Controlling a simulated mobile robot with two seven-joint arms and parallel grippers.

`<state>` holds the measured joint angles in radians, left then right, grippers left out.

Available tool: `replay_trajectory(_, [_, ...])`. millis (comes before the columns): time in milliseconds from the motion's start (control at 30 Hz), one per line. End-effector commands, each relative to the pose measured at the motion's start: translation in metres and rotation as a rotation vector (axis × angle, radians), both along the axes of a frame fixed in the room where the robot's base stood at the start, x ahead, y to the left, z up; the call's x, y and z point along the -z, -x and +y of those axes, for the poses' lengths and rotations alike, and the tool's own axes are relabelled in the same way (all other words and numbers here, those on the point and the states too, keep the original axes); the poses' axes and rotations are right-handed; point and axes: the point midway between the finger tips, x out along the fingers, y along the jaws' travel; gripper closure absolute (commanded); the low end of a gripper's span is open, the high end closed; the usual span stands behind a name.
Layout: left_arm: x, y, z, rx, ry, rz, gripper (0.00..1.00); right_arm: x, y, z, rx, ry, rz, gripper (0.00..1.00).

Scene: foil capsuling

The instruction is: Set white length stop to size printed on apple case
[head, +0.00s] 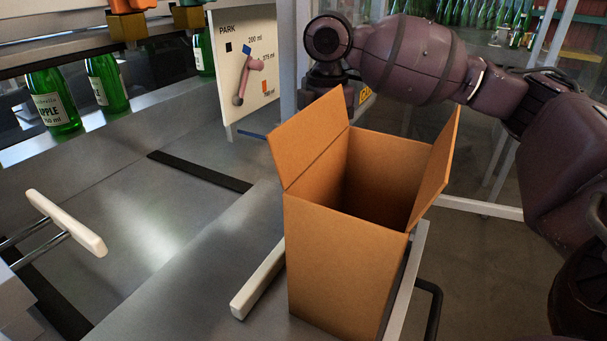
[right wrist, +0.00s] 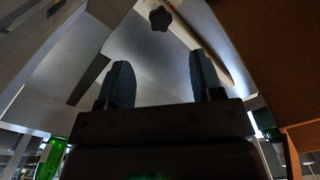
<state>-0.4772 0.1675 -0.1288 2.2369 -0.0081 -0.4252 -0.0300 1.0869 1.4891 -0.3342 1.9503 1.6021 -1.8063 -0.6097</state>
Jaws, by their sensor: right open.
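An open brown cardboard case (head: 345,240) stands on the metal table in the head view; no print shows on its visible faces. A white bar (head: 258,280) lies along its left side. Another white bar (head: 66,222) sits on two metal rods at the left. I cannot tell for certain which bar is the length stop. My left gripper is not in view.
A white panel (head: 243,65) reads PARK, 200 ml, 375 ml and a blurred lowest size, with a pinkish lever (head: 244,80). Green bottles (head: 54,100) labelled apple stand at the back left. The table between the white bars is clear, apart from dark strips.

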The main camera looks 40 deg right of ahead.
Motion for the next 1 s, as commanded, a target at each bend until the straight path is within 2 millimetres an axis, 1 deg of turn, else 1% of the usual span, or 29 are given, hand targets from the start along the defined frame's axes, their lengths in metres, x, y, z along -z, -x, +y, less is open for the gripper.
replay_trajectory(33, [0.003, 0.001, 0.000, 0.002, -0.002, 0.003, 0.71, 0.010, 0.000, 0.000, 0.000, 0.000, 0.007, 0.40])
replay_trajectory(167, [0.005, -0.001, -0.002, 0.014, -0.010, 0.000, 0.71, 0.031, 0.000, 0.000, 0.000, 0.001, 0.010, 0.40])
replay_trajectory(300, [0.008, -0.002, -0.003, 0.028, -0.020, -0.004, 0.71, 0.058, 0.000, 0.000, 0.000, 0.000, 0.012, 0.40])
replay_trajectory(500, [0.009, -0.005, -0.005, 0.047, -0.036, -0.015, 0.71, 0.086, 0.000, 0.000, 0.001, 0.000, 0.008, 0.40])
replay_trajectory(700, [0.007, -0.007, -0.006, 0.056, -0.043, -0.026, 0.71, 0.101, -0.001, 0.000, 0.001, 0.000, 0.002, 0.40])
replay_trajectory(1000, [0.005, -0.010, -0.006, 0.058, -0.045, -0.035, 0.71, 0.102, -0.001, 0.000, 0.001, -0.001, -0.003, 0.40])
